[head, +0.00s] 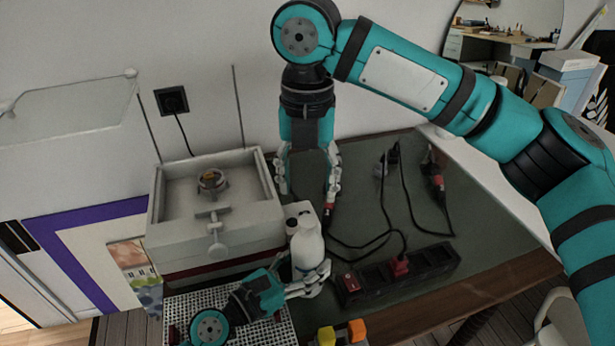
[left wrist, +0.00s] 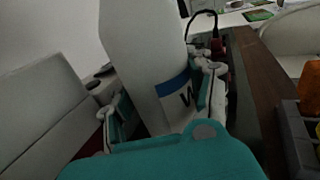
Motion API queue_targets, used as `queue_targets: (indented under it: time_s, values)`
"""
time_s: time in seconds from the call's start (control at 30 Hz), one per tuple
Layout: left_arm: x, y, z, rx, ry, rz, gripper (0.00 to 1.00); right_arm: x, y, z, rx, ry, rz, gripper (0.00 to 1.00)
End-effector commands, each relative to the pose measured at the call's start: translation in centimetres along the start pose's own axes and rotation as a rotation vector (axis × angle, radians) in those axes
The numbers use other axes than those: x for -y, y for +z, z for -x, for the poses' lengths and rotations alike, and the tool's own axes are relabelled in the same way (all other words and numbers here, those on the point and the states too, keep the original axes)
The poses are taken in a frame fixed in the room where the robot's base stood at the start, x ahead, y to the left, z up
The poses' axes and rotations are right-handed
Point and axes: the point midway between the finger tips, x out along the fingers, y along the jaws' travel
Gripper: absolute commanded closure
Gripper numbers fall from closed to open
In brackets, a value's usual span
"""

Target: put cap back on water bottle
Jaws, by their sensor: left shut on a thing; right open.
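A white water bottle (head: 306,246) stands upright to the right of the white sink-like box in the head view. In the left wrist view the bottle (left wrist: 145,50) shows a blue band and a dark letter. My left gripper (head: 308,284) is shut around its lower body, and its fingers (left wrist: 160,95) flank it in the left wrist view. My right gripper (head: 307,194) points down, open, just above or behind the bottle's top; the exact depth is unclear. A small dark round spot (head: 291,223) shows beside the bottle's neck. I cannot make out the cap with certainty.
The white box (head: 222,244) with a tap stands close to the left. A black power strip (head: 420,264) with red plugs and cables lies to the right on the green table (head: 470,225). A white perforated rack (head: 190,301) and orange and yellow blocks (head: 342,333) are in front.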

Motion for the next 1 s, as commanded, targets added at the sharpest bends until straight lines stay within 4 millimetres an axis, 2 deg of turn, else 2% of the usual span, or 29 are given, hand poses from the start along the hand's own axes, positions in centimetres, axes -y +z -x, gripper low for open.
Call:
queue_targets:
  time_s: [0.37, 0.8, 1.0]
  values:
    - [0.0, 0.0, 0.0, -0.001, 0.000, 0.000, 1.00, 0.0, 0.0, -0.6, -0.001, 0.000, -0.001, 0.48]
    - [0.0, 0.0, 0.0, -0.001, 0.000, 0.000, 1.00, 0.0, 0.0, -6.7, -0.001, -0.001, -0.002, 0.48]
    - [0.0, 0.0, 0.0, -0.001, 0.000, 0.000, 1.00, 0.0, 0.0, -7.9, 0.000, 0.000, -0.001, 0.48]
